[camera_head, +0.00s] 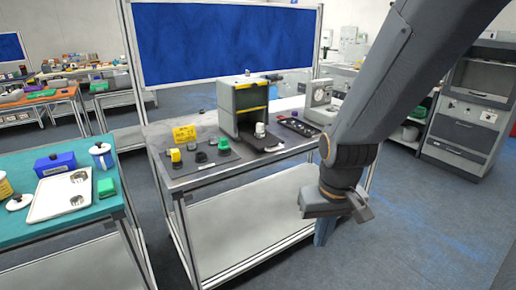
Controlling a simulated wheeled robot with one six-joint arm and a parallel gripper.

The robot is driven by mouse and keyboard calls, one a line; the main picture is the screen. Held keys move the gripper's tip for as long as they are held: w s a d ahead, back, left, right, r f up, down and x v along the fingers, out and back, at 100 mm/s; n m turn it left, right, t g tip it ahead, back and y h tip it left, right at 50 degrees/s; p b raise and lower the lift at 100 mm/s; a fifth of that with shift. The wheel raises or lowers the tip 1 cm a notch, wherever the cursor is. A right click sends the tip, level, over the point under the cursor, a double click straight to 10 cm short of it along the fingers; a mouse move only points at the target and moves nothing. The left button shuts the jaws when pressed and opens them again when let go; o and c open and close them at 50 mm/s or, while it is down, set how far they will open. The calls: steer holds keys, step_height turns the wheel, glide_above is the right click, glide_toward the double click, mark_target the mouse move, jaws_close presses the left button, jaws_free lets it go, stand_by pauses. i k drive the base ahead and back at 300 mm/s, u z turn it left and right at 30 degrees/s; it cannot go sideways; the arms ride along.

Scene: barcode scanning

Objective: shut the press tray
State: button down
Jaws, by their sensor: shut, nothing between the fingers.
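The press (248,98), a grey box-shaped frame with yellow stripes, stands on the grey workbench in the middle. Its dark tray (268,145) sticks out at the front, so it looks open. A small white piece (260,130) stands at the press opening, over the tray. My gripper (324,230) hangs down in front of the bench's right side, lower than its top and well apart from the tray. It is shut and holds nothing. My arm comes down from the top right and hides part of the bench's right end.
A yellow sign (184,134) and several small knobs and buttons lie left of the press. A dark strip (298,126) and a pale machine (320,98) stand right of it. A teal table (30,228) with a white tray (62,196) is at the left. Floor is free at right.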

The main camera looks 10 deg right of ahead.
mark_target(270, 141)
steer(key=u, duration=0.75)
steer(key=i, duration=1)
